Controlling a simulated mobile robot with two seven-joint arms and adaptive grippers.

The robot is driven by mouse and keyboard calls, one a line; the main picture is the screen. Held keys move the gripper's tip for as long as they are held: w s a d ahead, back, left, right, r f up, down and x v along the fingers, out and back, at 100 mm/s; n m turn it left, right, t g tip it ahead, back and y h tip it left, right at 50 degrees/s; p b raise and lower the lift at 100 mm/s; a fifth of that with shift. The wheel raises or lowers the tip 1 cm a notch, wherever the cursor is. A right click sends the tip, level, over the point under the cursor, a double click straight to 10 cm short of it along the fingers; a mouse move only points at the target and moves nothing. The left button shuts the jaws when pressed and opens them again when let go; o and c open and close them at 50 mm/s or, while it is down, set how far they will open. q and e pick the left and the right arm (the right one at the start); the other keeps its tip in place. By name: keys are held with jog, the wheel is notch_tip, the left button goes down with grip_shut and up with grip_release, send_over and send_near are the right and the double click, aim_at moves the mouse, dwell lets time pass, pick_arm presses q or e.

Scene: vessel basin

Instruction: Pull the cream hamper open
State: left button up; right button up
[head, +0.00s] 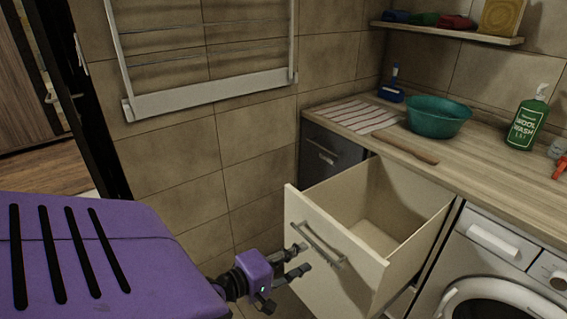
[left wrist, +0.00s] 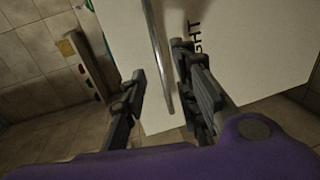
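The cream hamper (head: 335,262) is a deep bin under the worktop. It stands pulled out, and its empty inside shows from above. Its front carries a grey bar handle (head: 320,243). My left gripper (head: 303,258) is at the hamper front, by the handle's left part. In the left wrist view my left gripper (left wrist: 165,95) has its fingers apart, with the bar handle (left wrist: 158,55) running between them and gaps showing on both sides. Dark letters, partly hidden by a finger, show on the cream front (left wrist: 245,60). My right gripper is not in view.
A dark grey unit (head: 328,158) is left of the hamper, and a washing machine (head: 495,265) is to its right. The worktop (head: 470,150) above holds a teal basin (head: 438,118), a green bottle (head: 527,122) and a striped cloth. A drying rack (head: 210,92) hangs on the wall.

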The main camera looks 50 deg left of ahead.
pick_arm(q)
jog(key=shift+v, duration=2.35)
